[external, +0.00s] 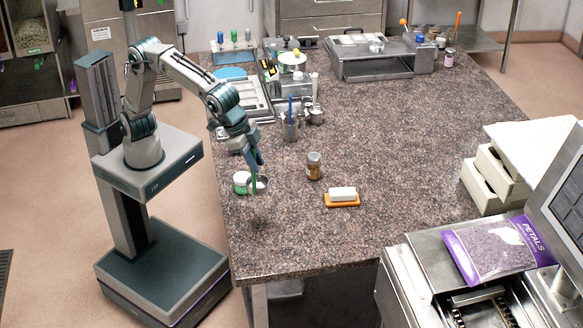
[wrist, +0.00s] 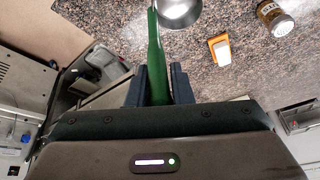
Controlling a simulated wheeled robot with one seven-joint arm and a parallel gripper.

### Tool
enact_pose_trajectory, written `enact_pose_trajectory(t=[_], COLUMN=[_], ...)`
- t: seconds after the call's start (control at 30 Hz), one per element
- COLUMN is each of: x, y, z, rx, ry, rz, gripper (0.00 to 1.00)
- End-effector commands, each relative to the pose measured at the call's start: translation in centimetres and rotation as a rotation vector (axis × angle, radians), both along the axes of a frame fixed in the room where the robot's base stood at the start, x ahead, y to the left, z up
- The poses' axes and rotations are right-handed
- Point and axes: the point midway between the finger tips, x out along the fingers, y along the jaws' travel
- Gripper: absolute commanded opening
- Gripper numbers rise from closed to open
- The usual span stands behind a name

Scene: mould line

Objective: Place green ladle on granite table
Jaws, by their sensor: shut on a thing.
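My gripper (external: 255,162) is shut on the green handle of the green ladle (external: 254,182), over the left part of the granite table (external: 360,245). In the wrist view the ladle's handle (wrist: 156,55) runs up between the two dark fingers (wrist: 158,84), and its round metal bowl (wrist: 180,14) is beyond them, cut by the top edge. The bowl appears to hang above the tabletop, but the exact gap is hard to tell.
A brown jar (external: 314,166) and a white block on an orange base (external: 342,197) stand right of the ladle. A metal cup with tools (external: 290,127) and trays are behind. The table's front and right middle are clear.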

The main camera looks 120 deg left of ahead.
Motion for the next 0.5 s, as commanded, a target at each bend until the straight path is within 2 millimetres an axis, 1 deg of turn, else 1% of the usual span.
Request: enact_pose_trajectory(t=[0.07,0.13,0.4,0.5], x=[0.5,1.1,4.0,5.0], y=[0.4,1.5,6.8,8.4], z=[-0.3,-0.9,-4.5,-5.6], rx=[-0.001,0.0,0.0,0.001], ry=[-0.001,0.002,0.002,0.001], rz=[0.007,0.011,0.01,0.008], gripper=[0.0,0.0,0.0,0.0])
